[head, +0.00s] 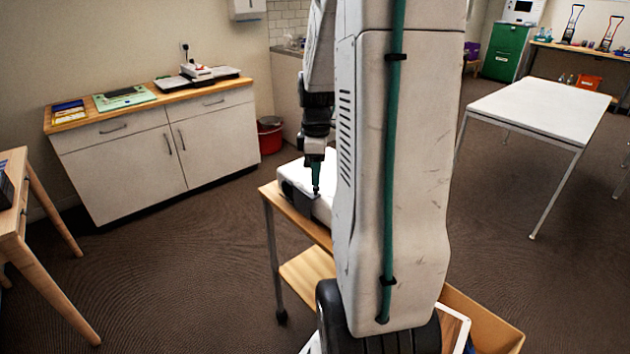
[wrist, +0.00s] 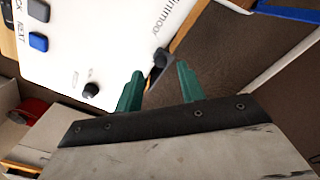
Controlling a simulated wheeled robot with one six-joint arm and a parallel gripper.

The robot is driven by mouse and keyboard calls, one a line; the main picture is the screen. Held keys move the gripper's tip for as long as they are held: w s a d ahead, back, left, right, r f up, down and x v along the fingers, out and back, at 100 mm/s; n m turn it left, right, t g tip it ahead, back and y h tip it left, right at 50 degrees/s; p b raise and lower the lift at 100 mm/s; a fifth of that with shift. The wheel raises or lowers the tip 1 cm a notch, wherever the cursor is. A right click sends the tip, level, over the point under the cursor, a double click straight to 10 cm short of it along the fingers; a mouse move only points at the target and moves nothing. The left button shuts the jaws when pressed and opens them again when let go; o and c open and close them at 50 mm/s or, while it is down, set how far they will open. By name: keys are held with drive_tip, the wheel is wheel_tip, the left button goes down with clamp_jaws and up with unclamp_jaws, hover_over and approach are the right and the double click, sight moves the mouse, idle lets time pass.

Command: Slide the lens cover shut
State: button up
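A white device with printed lettering, apparently a projector (head: 322,207), sits on a wooden-topped trolley; its top also fills the upper left of the wrist view (wrist: 105,40). A dark grey piece at its edge, apparently the lens cover (wrist: 157,76), shows just beyond and between my fingertips; a grey part (head: 298,186) shows on the device in the head view. How far the cover is slid cannot be told. My gripper (wrist: 160,68) has two green fingers standing apart, with no clear grip on anything. In the head view my gripper (head: 316,185) points down beside the device's grey part.
Blue and grey buttons (wrist: 39,41) and a black knob (wrist: 90,90) are on the device's top. The trolley (head: 272,196) has a lower shelf. A white table (head: 545,108) stands to the right and a cabinet (head: 150,150) to the left.

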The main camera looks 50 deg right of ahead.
drive_tip(key=shift+f, duration=1.8)
drive_tip(key=shift+c, duration=0.3)
clamp_jaws()
drive_tip(key=w, duration=0.2)
drive_tip(key=w+d, duration=0.1)
drive_tip(key=w, duration=0.2)
drive_tip(key=w+d, duration=0.1)
drive_tip(key=w, duration=0.1)
drive_tip(key=shift+w+r, duration=0.1)
drive_tip(key=shift+w, duration=0.25)
drive_tip(key=shift+o, duration=0.3)
unclamp_jaws()
drive_tip(key=shift+w+a, duration=0.1)
